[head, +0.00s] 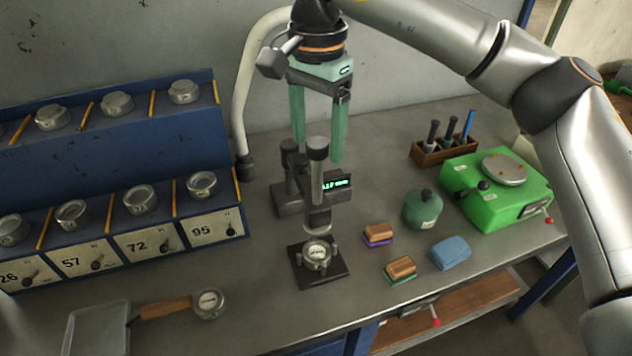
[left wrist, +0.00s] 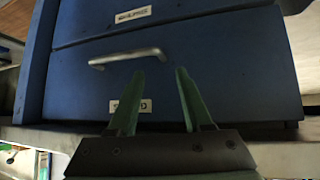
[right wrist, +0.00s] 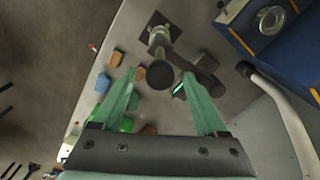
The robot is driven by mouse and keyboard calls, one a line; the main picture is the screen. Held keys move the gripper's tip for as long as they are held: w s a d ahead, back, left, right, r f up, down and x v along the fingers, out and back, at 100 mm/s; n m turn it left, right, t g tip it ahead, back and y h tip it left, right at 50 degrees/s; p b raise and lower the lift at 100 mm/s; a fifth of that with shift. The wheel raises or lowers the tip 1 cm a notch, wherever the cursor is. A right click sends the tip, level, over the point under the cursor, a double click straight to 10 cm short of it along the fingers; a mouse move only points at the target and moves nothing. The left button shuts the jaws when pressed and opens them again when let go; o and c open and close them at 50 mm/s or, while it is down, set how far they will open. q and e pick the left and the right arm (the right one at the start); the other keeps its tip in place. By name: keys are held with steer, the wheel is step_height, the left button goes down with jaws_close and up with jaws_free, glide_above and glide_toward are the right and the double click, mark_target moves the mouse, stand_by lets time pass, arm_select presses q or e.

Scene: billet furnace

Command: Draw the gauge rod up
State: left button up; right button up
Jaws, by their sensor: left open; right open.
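The gauge stand has a dark base (head: 288,199), a lit green readout (head: 337,183) and an upright rod (head: 317,185) with a round dark knob (head: 317,148). The knob also shows in the right wrist view (right wrist: 160,75). Below the rod, a round metal piece (head: 317,254) sits on a dark square plate (head: 335,277). My right gripper (head: 318,156) points down at the knob, open, with its green fingers to either side of it; contact cannot be told. My left gripper (left wrist: 160,71) is open and empty before a blue drawer front (left wrist: 215,70).
A blue rack (head: 110,195) with several round metal pieces stands left.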

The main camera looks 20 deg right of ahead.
steer(key=shift+r, duration=3)
